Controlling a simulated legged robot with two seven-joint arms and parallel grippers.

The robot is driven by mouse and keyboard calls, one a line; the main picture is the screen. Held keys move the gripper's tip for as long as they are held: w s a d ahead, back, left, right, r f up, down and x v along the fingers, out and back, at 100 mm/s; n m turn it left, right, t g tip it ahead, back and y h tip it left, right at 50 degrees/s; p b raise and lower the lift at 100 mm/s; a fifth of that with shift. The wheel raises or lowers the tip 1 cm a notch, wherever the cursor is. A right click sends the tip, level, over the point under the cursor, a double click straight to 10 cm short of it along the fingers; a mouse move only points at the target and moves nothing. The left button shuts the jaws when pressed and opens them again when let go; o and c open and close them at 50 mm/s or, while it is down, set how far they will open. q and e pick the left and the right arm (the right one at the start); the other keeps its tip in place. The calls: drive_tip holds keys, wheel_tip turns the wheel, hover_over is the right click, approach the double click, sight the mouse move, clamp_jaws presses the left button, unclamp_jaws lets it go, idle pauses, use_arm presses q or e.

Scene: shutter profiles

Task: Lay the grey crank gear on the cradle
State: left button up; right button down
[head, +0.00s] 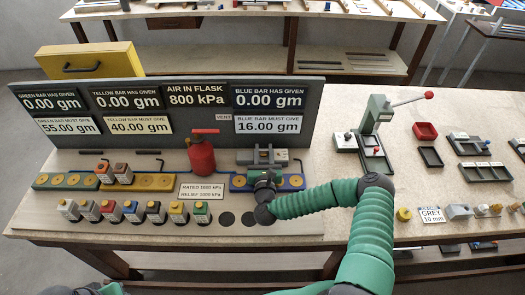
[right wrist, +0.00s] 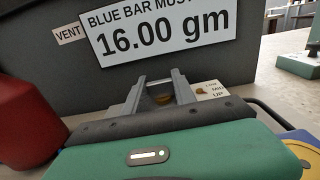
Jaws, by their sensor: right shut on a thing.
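My right gripper (head: 264,178) is at the blue bar (head: 292,182), below the 16.00 gm sign. In the right wrist view its fingers (right wrist: 158,88) are closed around a small brownish, brass-coloured thing (right wrist: 162,98), mostly hidden by the gripper body. I cannot tell what it is. A grey block (head: 459,212) and small brass-and-grey parts (head: 483,211) stand by the GREY 10 mm label (head: 432,215) at the right. I cannot tell which piece is the crank gear or the cradle. My left gripper is out of view.
A red flask (head: 201,155) stands left of my right gripper. Several small jars with coloured caps (head: 131,210) line the front left. A grey lever press (head: 378,130) and dark trays (head: 431,157) stand to the right.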

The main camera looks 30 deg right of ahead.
drive_tip(key=c, duration=1.3)
unclamp_jaws()
drive_tip(key=shift+s+d+f, duration=0.1)
drive_tip(key=shift+d+f, duration=0.05)
drive_tip(key=shift+d, duration=0.45)
drive_tip(key=shift+o, duration=1.4)
drive_tip(key=shift+s+d+f, duration=0.1)
drive_tip(key=shift+s+d, duration=0.15)
drive_tip(key=shift+d, duration=0.6)
drive_tip(key=shift+w+a, duration=0.15)
drive_tip(key=shift+a, duration=0.6)
drive_tip(key=shift+a+r, duration=0.15)
drive_tip(key=shift+r, duration=0.1)
drive_tip(key=b+v, duration=0.1)
drive_tip(key=v, duration=1)
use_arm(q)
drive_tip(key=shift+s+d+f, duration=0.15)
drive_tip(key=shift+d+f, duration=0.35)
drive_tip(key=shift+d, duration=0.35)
use_arm(e)
drive_tip(key=shift+s+a+r, duration=0.1)
drive_tip(key=shift+s+a, duration=0.05)
drive_tip(key=shift+s, duration=0.3)
